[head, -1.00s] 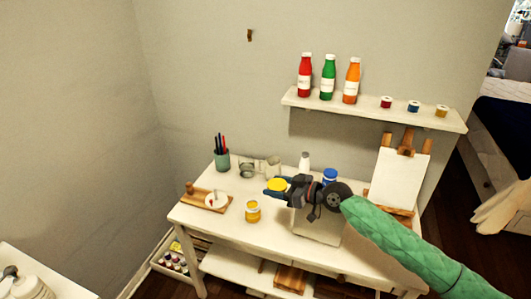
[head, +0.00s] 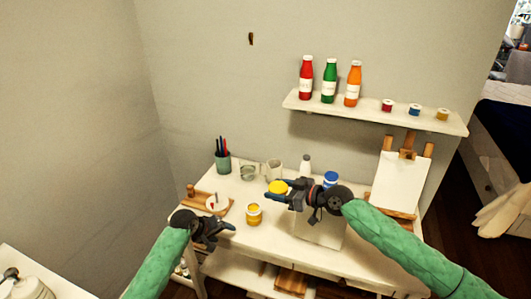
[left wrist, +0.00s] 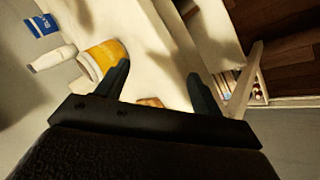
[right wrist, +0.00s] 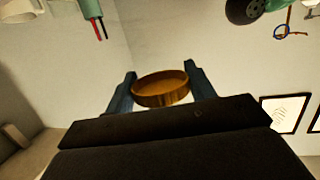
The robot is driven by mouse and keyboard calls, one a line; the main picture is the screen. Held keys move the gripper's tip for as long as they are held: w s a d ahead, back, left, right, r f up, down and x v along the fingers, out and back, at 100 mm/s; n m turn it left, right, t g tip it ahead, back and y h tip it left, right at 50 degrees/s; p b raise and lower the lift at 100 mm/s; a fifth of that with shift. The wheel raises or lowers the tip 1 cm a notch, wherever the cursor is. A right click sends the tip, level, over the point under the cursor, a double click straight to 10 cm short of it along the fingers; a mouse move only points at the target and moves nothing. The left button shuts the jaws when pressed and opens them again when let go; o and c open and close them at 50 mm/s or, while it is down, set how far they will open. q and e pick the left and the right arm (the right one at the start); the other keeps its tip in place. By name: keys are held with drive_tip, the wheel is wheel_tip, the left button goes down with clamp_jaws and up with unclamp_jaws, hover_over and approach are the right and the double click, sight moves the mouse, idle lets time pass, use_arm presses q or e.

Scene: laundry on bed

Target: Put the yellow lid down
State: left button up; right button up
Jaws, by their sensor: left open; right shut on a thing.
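The yellow lid (head: 278,187) is held by my right gripper (head: 275,190) above the table, beyond the yellow paint jar. In the right wrist view the lid (right wrist: 160,88) sits between both fingers, its hollow side partly showing. The open yellow paint jar (head: 254,214) stands upright on the white table (head: 290,235); it also shows in the left wrist view (left wrist: 105,55). My left gripper (head: 225,228) is open and empty, left of the jar near the table's front left edge. It is apart from the jar.
A wooden board (head: 210,204) with a small white dish lies at the table's left. A pencil cup (head: 223,162), a glass jar (head: 248,171) and a mug (head: 274,169) stand behind.

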use_arm(q)
drive_tip(key=w+d+r+m+t, duration=0.3)
drive_tip(key=w+d+r, duration=0.5)
drive_tip(key=r, duration=0.4)
wheel_tip(320, 180, up, 23)
drive_tip(key=m+g+y, duration=0.2)
drive_tip(key=m+g, duration=0.5)
drive_tip(key=m, duration=0.2)
hover_over(278, 187)
drive_tip(key=a, duration=0.3)
drive_tip(key=s, duration=0.1)
drive_tip(key=shift+m+g+y, duration=0.3)
drive_tip(key=shift+m, duration=0.1)
drive_tip(key=x, duration=1.1)
drive_tip(key=shift+a, duration=0.2)
drive_tip(key=shift+c, duration=0.5)
